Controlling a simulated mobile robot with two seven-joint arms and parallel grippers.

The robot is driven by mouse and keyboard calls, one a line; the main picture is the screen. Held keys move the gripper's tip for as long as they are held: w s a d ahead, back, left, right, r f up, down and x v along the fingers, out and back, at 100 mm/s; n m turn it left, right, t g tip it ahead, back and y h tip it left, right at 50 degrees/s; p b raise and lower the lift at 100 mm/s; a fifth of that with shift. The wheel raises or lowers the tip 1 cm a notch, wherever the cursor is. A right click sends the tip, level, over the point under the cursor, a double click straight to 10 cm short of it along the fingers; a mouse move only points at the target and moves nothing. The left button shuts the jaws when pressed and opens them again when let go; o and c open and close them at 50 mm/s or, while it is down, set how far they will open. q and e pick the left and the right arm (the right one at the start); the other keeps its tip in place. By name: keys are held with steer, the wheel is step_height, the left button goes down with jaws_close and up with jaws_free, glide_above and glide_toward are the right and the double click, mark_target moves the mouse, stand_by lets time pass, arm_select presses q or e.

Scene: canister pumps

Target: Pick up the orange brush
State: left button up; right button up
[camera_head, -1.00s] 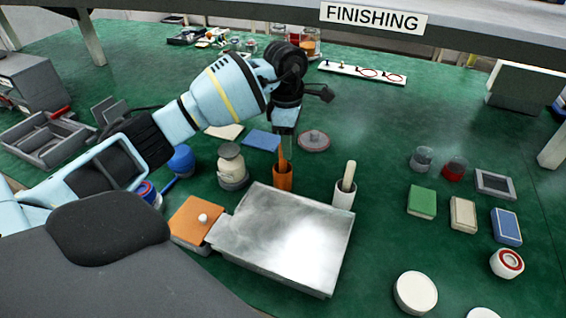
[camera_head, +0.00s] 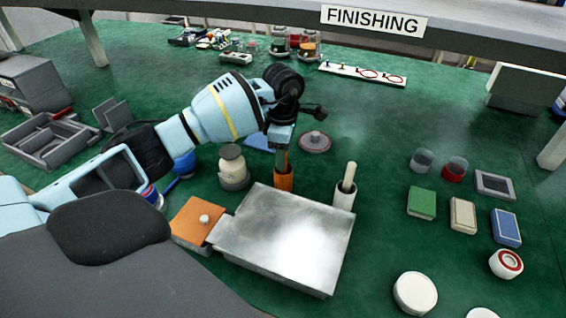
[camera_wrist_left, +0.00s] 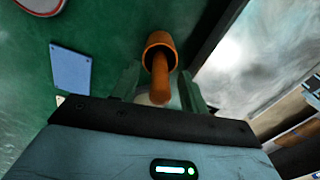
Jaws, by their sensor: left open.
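The orange brush (camera_wrist_left: 160,90) stands handle-up in an orange cup (camera_head: 284,180), behind the metal tray (camera_head: 285,235). In the head view the brush handle is mostly hidden by my left gripper (camera_head: 281,158), which points down just above the cup. In the left wrist view the cup (camera_wrist_left: 160,44) shows beyond the handle. The handle lies between the two fingers of my left gripper (camera_wrist_left: 158,88), which are open, with a gap visible beside it. My right gripper is not in view.
A white cup with a pale-handled tool (camera_head: 344,193) stands right of the orange cup. A cream jar (camera_head: 232,167) stands to the left. A blue pad (camera_head: 258,141) and a round lidded disc (camera_head: 315,142) lie behind. An orange-topped box (camera_head: 196,222) adjoins the tray.

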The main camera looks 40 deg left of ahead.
arm_select(q)
steer(key=shift+f, duration=1.1)
jaws_close()
steer(key=shift+r, duration=0.1)
step_height(320, 180, up, 10)
steer(key=shift+f, duration=0.1)
